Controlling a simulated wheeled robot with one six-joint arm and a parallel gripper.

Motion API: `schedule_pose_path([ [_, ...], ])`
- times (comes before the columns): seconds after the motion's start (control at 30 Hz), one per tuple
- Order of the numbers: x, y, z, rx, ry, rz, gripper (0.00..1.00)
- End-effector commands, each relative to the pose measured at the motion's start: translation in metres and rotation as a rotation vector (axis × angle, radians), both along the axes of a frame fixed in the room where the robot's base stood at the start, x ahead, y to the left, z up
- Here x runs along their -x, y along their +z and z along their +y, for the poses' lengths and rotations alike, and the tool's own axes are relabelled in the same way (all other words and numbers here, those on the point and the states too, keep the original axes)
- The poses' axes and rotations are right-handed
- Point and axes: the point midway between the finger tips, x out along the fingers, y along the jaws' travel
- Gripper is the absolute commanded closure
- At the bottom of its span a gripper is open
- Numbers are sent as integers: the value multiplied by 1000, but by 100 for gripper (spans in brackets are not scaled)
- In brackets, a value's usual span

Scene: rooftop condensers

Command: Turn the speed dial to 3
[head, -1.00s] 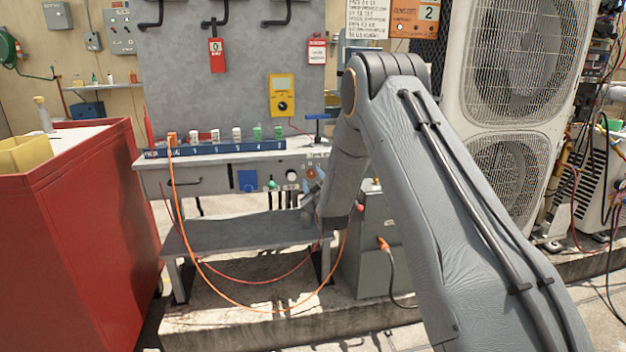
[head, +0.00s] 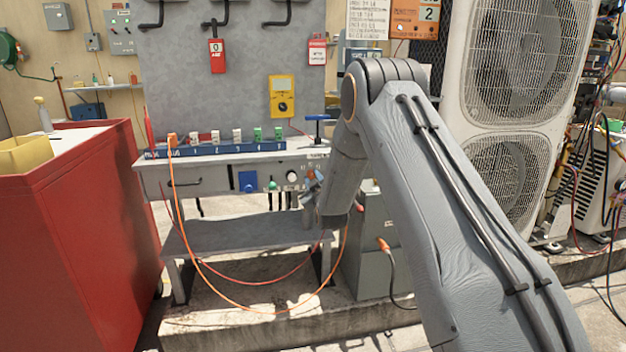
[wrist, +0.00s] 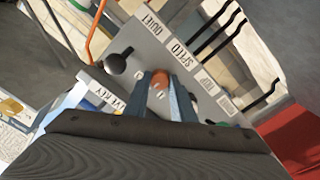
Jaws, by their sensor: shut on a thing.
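The speed dial (wrist: 159,77) is an orange-brown knob on a grey panel in the wrist view, by the upside-down SPEED label. My gripper (wrist: 161,84) has its two blue-grey fingers closed on either side of this knob. The fingers hide much of the knob, and I cannot read its setting. In the head view, the dial (head: 310,173) is a small orange spot on the bench front, and my gripper (head: 313,184) is at it, partly hidden by my arm.
A black knob (wrist: 117,63) sits beside the dial on the panel (wrist: 150,38). The workbench (head: 220,158) carries a blue strip (head: 215,150) with several plugs. An orange cable (head: 185,235) hangs in front. A red cabinet (head: 85,220) stands at left, condensers (head: 510,110) at right.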

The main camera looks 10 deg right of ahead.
Motion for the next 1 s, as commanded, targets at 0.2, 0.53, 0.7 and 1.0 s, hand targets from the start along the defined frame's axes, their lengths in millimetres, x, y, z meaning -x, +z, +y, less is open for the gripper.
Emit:
schedule_pose_path([
  [0.2, 0, 1, 0, -117, 1, -1, 100],
  [0.53, 0, 1, 0, -395, 1, -2, 100],
  [0.7, 0, 2, 0, -530, 0, -2, 100],
  [1.0, 0, 2, 0, -697, 1, -3, 100],
])
